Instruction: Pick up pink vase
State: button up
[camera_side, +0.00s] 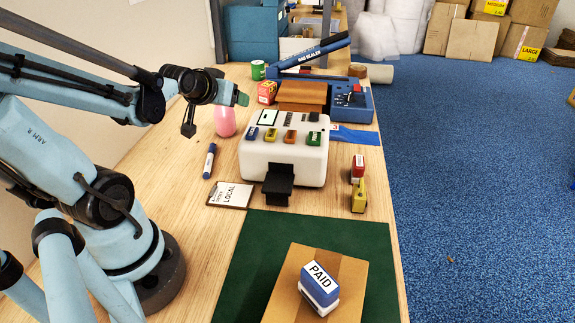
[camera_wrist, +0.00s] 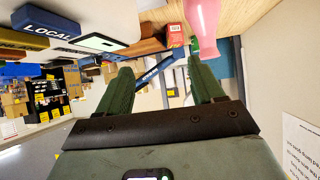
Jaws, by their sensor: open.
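The pink vase (camera_side: 225,122) stands upright on the wooden table, left of the white machine. My gripper (camera_side: 242,99) is above it and slightly to its right in the side view, with no contact visible. In the wrist view my gripper's two green fingers (camera_wrist: 162,84) are spread apart with nothing held between them. There the pink vase (camera_wrist: 204,22) shows at the top edge, beyond the right finger and outside the gap. Part of it is cut off by the frame.
A blue PAID stamp (camera_side: 319,285) sits on a carton.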

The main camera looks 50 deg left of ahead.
aim_at(224, 111)
jog(key=s+a+n+y, duration=0.2)
jog(key=s+a, duration=0.1)
jog(key=a, duration=0.3)
jog(key=shift+x, duration=6.1)
jog(key=shift+r, duration=0.2)
grip_shut()
